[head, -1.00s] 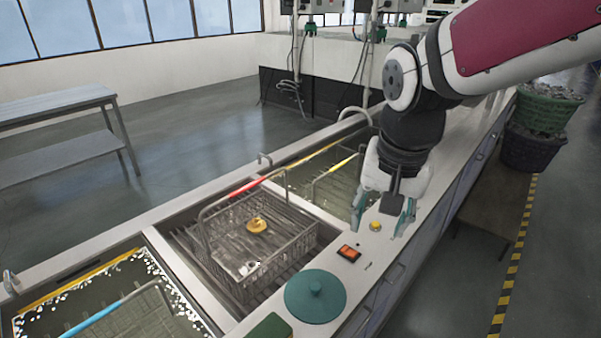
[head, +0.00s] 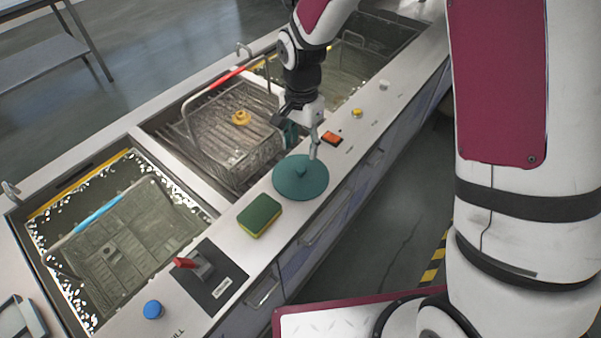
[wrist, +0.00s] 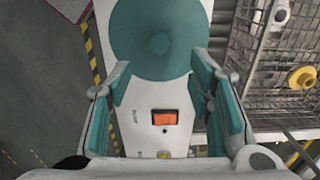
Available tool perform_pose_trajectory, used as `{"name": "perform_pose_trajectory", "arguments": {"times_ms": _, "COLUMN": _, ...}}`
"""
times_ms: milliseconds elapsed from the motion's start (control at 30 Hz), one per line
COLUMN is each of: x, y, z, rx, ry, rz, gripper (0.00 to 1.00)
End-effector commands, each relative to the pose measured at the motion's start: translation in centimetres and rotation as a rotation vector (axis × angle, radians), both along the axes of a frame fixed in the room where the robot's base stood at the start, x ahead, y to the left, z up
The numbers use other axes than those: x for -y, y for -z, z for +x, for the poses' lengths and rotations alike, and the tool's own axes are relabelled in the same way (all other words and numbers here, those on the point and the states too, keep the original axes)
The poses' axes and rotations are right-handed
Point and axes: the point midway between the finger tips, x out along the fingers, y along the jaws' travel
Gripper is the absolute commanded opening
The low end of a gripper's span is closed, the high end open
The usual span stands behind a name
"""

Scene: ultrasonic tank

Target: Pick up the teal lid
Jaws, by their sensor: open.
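The teal lid (head: 300,180) is a round flat disc with a small knob in the middle. It lies on the white counter rim beside the middle tank. In the wrist view the lid (wrist: 156,30) is at the top, beyond my fingertips, with its knob (wrist: 159,42) in line with the gap between them. My gripper (head: 303,137) is open and empty, just behind the lid in the head view. In the wrist view my gripper (wrist: 160,85) has its two teal fingers wide apart, over the counter with the orange switch.
The orange switch (head: 331,138) and a yellow button (head: 356,113) sit on the counter behind the lid. A green and yellow sponge (head: 260,215) lies in front of it. The wire basket (head: 225,125) with a red handle stands left, in the middle tank.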

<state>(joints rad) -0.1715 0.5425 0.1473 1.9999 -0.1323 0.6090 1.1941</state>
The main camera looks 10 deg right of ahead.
Motion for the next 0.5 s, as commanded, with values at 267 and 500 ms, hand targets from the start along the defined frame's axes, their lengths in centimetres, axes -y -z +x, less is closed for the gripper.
{"name": "perform_pose_trajectory", "arguments": {"times_ms": 267, "x": 0.0, "y": 2.7, "z": -0.1, "rx": -0.001, "ry": -0.001, "rz": -0.001, "gripper": 0.47}}
{"name": "perform_pose_trajectory", "arguments": {"times_ms": 500, "x": -0.2, "y": 5.2, "z": -0.7, "rx": -0.004, "ry": -0.001, "rz": -0.001, "gripper": 0.47}}
